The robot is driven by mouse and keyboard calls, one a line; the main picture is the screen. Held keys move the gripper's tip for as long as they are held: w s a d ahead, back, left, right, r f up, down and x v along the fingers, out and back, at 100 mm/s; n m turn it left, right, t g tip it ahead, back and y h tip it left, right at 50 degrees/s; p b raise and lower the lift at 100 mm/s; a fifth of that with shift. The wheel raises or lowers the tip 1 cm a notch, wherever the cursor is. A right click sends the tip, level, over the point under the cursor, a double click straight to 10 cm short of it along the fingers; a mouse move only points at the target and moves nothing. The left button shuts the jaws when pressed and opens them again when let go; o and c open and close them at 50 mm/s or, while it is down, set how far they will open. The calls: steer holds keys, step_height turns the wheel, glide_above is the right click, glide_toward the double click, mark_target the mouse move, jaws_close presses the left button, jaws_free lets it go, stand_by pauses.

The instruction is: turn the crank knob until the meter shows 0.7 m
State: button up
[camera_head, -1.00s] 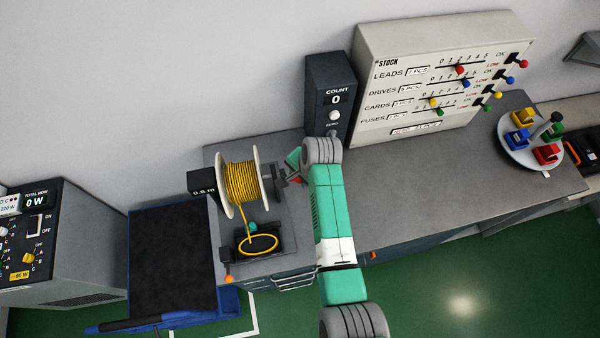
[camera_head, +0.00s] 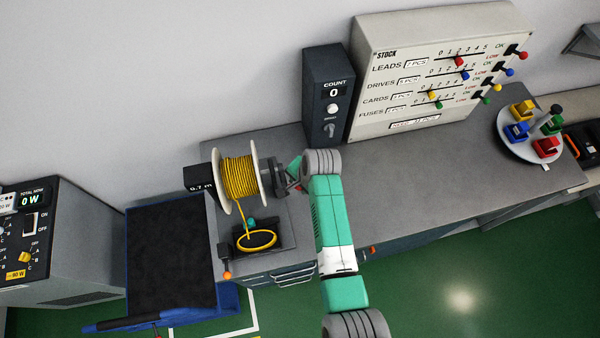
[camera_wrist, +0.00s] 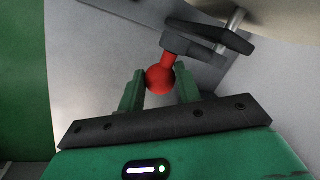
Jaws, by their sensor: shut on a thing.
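The crank knob (camera_wrist: 160,80) is a red ball on a short red stem, joined to a dark crank arm (camera_wrist: 205,47) in the wrist view. My gripper (camera_wrist: 160,88) is shut on the knob, one green finger on each side. In the head view my gripper (camera_head: 296,175) is at the right side of the spool, partly hidden by my own arm. The spool (camera_head: 240,178) has white flanges and yellow cable. The dark meter (camera_head: 200,180) left of the spool reads 0.7 m. Yellow cable runs from the spool to a coil (camera_head: 256,240) in front.
A dark count box (camera_head: 327,95) reading 0 and a cream stock panel (camera_head: 440,70) stand at the back. A round tray (camera_head: 513,153) with coloured pieces is at the right. A lever with an orange knob (camera_head: 227,275) is at the bench's front. The bench middle is clear.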

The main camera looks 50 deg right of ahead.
steer(key=o, duration=1)
steer(key=shift+s+a+f, duration=0.1)
steer(key=shift+s+f, duration=0.05)
steer(key=shift+f, duration=0.1)
steer(key=shift+o, duration=0.2)
steer(key=shift+r, duration=0.3)
steer(key=v, duration=0.7)
steer(key=shift+s, duration=0.2)
